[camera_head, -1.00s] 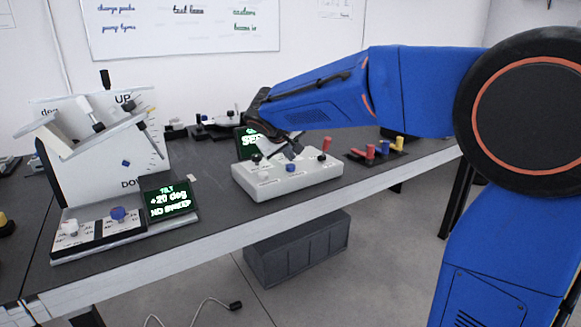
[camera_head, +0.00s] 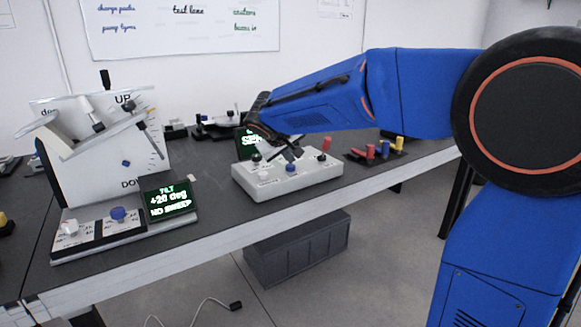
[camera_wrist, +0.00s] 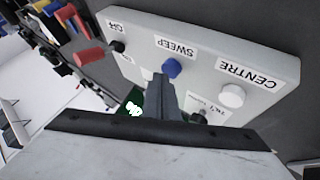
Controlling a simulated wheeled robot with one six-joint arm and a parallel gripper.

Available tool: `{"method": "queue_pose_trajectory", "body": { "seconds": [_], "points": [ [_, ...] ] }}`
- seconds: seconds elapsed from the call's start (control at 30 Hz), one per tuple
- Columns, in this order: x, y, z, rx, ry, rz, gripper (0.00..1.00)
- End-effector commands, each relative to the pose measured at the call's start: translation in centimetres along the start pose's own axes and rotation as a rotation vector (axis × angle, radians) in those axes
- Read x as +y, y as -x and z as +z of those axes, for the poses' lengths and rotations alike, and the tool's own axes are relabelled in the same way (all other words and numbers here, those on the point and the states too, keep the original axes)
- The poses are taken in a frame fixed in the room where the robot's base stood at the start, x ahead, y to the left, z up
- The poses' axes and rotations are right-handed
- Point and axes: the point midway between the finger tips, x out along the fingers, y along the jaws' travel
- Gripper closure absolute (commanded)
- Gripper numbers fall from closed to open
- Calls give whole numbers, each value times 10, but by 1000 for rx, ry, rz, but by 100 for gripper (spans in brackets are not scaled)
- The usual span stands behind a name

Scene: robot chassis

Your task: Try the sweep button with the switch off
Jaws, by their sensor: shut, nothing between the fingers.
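The white control box (camera_head: 318,181) stands on the bench. Its blue sweep button (camera_wrist: 172,68), labelled SWEEP, also shows in the head view (camera_head: 291,168). In the head view my gripper (camera_head: 293,154) points down over the box. The left screen (camera_head: 168,198) reads TILT, +20 deg, NO SWEEP.
A white CENTRE button (camera_wrist: 231,95) sits beside the sweep button. A green-lit screen (camera_head: 246,142) behind the box is partly hidden by my arm. A tilt rig (camera_head: 100,150) stands at left, and coloured pegs (camera_head: 385,148) lie right of the box.

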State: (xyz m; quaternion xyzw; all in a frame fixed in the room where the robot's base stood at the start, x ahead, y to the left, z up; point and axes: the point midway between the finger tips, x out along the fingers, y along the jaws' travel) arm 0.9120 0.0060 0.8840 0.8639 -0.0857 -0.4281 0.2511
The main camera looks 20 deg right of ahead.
Motion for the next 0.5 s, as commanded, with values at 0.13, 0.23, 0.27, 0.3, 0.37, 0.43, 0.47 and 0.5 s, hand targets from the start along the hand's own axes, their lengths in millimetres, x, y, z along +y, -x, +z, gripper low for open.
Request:
{"method": "queue_pose_trajectory", "body": {
  "seconds": [0.13,0.23,0.27,0.3,0.37,0.43,0.47,0.5],
  "points": [
    [-1,-1,1,0,0,0,100],
    [-1,-2,1,0,0,0,100],
    [-1,-2,1,0,0,0,100],
    [-2,-2,2,0,0,0,100],
    [-2,-3,2,0,0,0,100],
    [-2,-3,2,0,0,0,100],
    [-2,-3,2,-1,0,0,100],
    [-3,-4,3,-1,0,0,100]
  ]
}}
